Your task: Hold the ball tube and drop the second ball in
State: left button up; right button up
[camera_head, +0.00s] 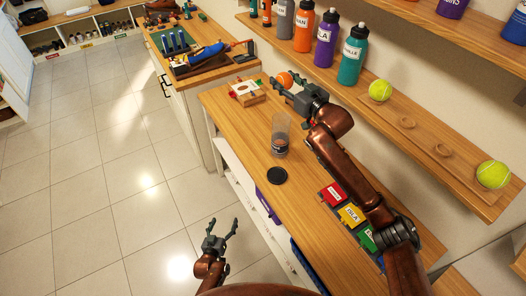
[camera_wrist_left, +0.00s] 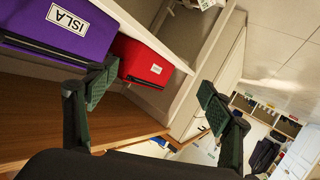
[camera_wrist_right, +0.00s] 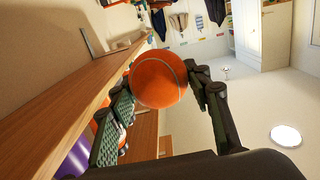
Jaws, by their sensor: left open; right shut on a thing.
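My right gripper (camera_head: 285,88) is shut on an orange ball (camera_head: 284,79), beyond the tube and above the counter. The right wrist view shows the orange ball (camera_wrist_right: 159,80) between both fingers. My left gripper (camera_head: 221,228) is open and empty, low over the floor beside the counter's front. In the left wrist view its open fingers (camera_wrist_left: 155,95) face purple and red bins.
The wooden counter (camera_head: 240,113) is clear around the tube. A small wooden tray (camera_head: 247,92) sits at its far end. Red, yellow and green labelled items (camera_head: 351,215) lie near the wall. The wall shelf (camera_head: 425,138) holds bottles, two yellow-green balls (camera_head: 380,90) and empty rings.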

aim_at(281, 134)
pick_arm(q)
jog(key=w+d+r+n+t, duration=0.15)
jog(key=w+r, duration=0.25)
jog(key=r, duration=0.5)
jog(key=w+d+r+t, duration=0.1)
jog(key=w+r+t, duration=0.3)
jog(key=r, duration=0.5)
jog(key=w+d+r+n+t, duration=0.1)
jog(key=w+r, duration=0.4)
jog(key=r, duration=0.4)
jog(key=w+d+r+m+g+h, duration=0.2)
jog(key=d+r+m+g+h, duration=0.4)
jog(key=d+r+m+h, duration=0.6)
jog(key=w+d+y, duration=0.1)
jog(key=w+d, duration=0.2)
jog(key=w+d+y, duration=0.1)
jog(key=w+d, duration=0.1)
jog(key=w, duration=0.1)
jog(key=w+d+n+y, duration=0.1)
jog(key=w+d, duration=0.2)
jog(key=shift+w+d+f, duration=0.25)
jog(key=shift+d+f, duration=0.05)
jog(key=shift+f, duration=0.05)
jog(key=shift+c, duration=0.4)
jog(key=c, duration=1.2)
pick_arm(e)
notch_tip(281, 134, down, 13)
